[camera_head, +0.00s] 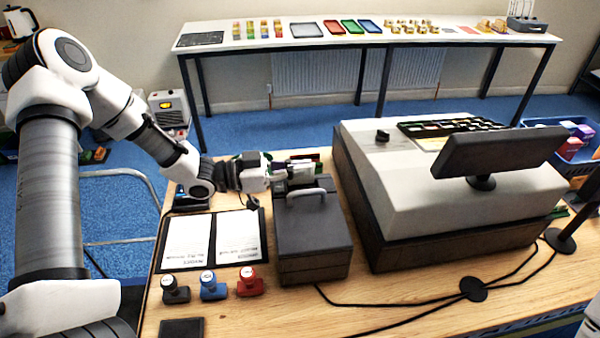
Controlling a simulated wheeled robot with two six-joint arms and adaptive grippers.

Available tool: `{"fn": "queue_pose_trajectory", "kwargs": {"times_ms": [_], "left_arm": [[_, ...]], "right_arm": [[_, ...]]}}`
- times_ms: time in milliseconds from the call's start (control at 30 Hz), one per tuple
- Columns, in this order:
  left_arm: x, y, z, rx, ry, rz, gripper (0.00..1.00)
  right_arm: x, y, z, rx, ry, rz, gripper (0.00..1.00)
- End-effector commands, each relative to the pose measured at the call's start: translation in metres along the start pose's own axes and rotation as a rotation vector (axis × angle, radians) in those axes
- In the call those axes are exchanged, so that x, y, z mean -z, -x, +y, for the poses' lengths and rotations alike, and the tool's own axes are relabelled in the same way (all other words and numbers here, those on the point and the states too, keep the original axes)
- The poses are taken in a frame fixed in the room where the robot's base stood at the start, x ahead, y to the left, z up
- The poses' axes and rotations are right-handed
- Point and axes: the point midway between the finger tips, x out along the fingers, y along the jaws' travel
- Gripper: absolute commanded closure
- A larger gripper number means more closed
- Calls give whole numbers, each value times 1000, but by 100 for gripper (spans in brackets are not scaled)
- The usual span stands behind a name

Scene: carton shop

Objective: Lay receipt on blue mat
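My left gripper (282,174) reaches in from the left, just behind the handle of a dark grey box (312,235) on the wooden counter. Its fingers are small and partly merge with pale and coloured items there, so I cannot tell whether they are open or shut or hold anything. I cannot make out a separate receipt with certainty. On the far white table lie flat coloured trays or mats, one of them blue (369,26), beside a green and a red one. My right gripper is not in view.
A large cash register (440,190) with a dark screen fills the counter's right. An open folder with white sheets (212,240) lies left of the box, with several stamps (213,288) in front. Black cables cross the front. Blue floor separates the counter from the far table (455,38).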

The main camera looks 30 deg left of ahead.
Motion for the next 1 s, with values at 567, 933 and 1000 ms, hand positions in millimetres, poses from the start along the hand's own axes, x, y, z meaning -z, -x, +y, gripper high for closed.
{"fn": "queue_pose_trajectory", "kwargs": {"times_ms": [567,933,1000], "left_arm": [[-4,0,0,0,0,0,69],[2,46,-2,6,2,7,69],[3,57,-2,6,2,7,69]], "right_arm": [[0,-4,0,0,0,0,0],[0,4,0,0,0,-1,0],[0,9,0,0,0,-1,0]]}}
